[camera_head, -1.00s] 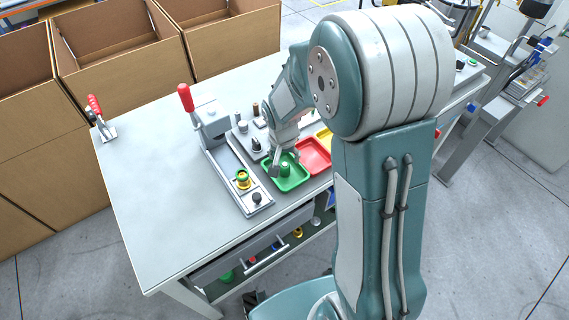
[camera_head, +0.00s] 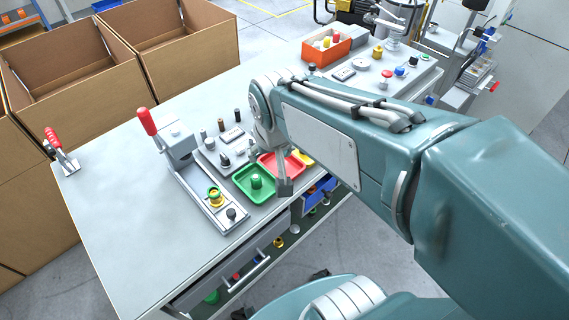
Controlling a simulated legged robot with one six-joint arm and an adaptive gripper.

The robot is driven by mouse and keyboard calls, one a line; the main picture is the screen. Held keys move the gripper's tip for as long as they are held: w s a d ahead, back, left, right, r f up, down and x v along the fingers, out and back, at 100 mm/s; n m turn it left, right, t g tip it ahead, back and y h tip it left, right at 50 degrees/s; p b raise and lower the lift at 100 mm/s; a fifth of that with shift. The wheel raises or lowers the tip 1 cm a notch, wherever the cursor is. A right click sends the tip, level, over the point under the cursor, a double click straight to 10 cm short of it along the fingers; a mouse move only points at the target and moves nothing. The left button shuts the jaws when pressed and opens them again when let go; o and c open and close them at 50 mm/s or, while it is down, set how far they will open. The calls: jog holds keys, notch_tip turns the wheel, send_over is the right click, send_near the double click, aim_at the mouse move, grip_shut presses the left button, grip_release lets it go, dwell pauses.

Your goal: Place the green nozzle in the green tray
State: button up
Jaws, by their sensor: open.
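The green nozzle (camera_head: 256,181) stands in the green tray (camera_head: 241,185), near the tray's middle. The tray lies flat on the grey table, left of the red tray. My gripper (camera_head: 286,188) hangs to the right of the green tray, in front of the red tray, and holds nothing that I can see. It is small in view, and its fingers are partly hidden by my arm. It is apart from the nozzle.
A red-handled clamp fixture (camera_head: 187,165) holds a yellow and green part on the left. The red tray (camera_head: 290,165) and a yellow tray (camera_head: 304,157) lie to the right. An orange bin (camera_head: 327,46) stands at the back.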

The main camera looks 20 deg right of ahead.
jog(key=s+r+n+t, duration=0.1)
jog(key=s+r+n, duration=0.1)
jog(key=s, duration=0.6)
jog(key=shift+s+r+t, duration=0.15)
jog(key=shift+r+t, duration=0.15)
jog(key=shift+r, duration=0.4)
dwell(0.3)
